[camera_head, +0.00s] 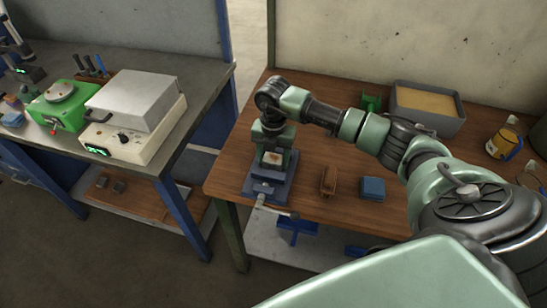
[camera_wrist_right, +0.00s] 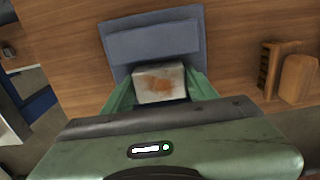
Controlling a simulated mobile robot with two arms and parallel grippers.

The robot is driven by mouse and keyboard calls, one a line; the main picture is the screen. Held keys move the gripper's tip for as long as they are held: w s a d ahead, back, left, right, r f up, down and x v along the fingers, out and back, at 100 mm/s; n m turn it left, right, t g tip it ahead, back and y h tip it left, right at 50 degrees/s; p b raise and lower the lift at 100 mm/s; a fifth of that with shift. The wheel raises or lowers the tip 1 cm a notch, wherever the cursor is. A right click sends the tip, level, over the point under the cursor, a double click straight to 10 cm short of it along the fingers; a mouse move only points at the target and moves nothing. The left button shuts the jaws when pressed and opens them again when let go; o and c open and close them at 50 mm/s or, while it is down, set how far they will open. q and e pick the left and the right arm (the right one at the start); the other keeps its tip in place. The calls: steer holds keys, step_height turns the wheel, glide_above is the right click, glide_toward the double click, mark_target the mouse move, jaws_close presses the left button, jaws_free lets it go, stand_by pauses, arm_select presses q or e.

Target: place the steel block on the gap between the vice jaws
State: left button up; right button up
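The steel block (camera_wrist_right: 160,84) is a pale grey block with a rusty brown stain on its face. It sits between the green fingers of my right gripper (camera_head: 273,158), which appear to press on both its sides. The block also shows in the head view (camera_head: 272,158). The blue-grey vice (camera_head: 266,189) stands at the front left of the wooden bench, and its body shows beyond the block in the right wrist view (camera_wrist_right: 152,40). The block is over the vice; the gap between the jaws is hidden, and I cannot tell whether they touch. My left gripper is not in view.
A wooden brush (camera_head: 328,180) and a blue block (camera_head: 372,188) lie right of the vice. A grey bin (camera_head: 428,122) of tan material and a yellow-labelled jar (camera_head: 502,144) stand farther back. The vice handle (camera_head: 277,210) sticks out past the bench's front edge.

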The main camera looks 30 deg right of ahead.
mark_target(274, 158)
steer(key=shift+o, duration=1.2)
steer(key=shift+r, duration=0.5)
step_height(274, 158, up, 11)
steer(key=b, duration=0.3)
steer(key=shift+r+b, duration=0.2)
steer(key=shift+b, duration=0.15)
steer(key=shift+f, duration=0.1)
